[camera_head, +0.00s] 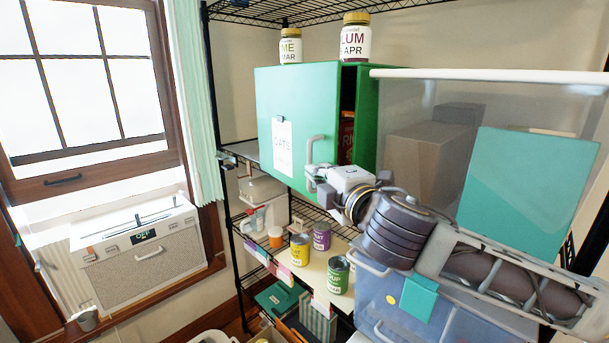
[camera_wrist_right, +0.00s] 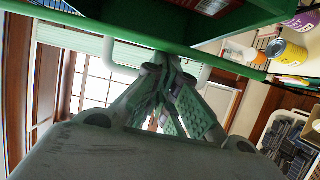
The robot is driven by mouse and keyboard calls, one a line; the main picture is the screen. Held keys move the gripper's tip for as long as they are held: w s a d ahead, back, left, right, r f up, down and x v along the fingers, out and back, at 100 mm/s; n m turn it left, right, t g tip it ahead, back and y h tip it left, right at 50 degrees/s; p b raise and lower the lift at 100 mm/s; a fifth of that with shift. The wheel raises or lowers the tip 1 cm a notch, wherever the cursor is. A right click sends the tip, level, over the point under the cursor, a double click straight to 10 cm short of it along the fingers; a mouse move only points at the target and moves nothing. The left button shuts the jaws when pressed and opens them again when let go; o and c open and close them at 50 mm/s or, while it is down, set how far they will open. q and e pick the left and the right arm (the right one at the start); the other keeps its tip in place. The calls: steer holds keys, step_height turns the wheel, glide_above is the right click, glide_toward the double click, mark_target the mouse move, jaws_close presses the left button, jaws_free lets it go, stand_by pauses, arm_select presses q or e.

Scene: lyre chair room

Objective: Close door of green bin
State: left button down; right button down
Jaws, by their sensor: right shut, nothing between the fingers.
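The green bin (camera_head: 367,120) stands on the wire shelf. Its green door (camera_head: 300,100) bears a white paper label (camera_head: 283,150) and a light handle (camera_head: 312,148) near its right edge. The door stands partly open, with a dark gap along its right side where a red item (camera_head: 346,138) shows inside. My right gripper (camera_head: 318,182) is shut and empty, at the lower end of the handle. In the wrist view the fingers (camera_wrist_right: 168,88) are just in front of the handle (camera_wrist_right: 204,78); I cannot tell whether they touch it. My left gripper is not in view.
Two jars (camera_head: 355,40) (camera_head: 290,46) stand on top of the bin. A clear tub (camera_head: 500,110) with boxes is to the right. Several cans (camera_head: 338,275) stand on the shelf below. A window (camera_head: 85,80) and a radio-like unit (camera_head: 140,250) are at the left.

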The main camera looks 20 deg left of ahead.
steer(key=shift+w+d, duration=0.85)
steer(key=shift+w, duration=0.05)
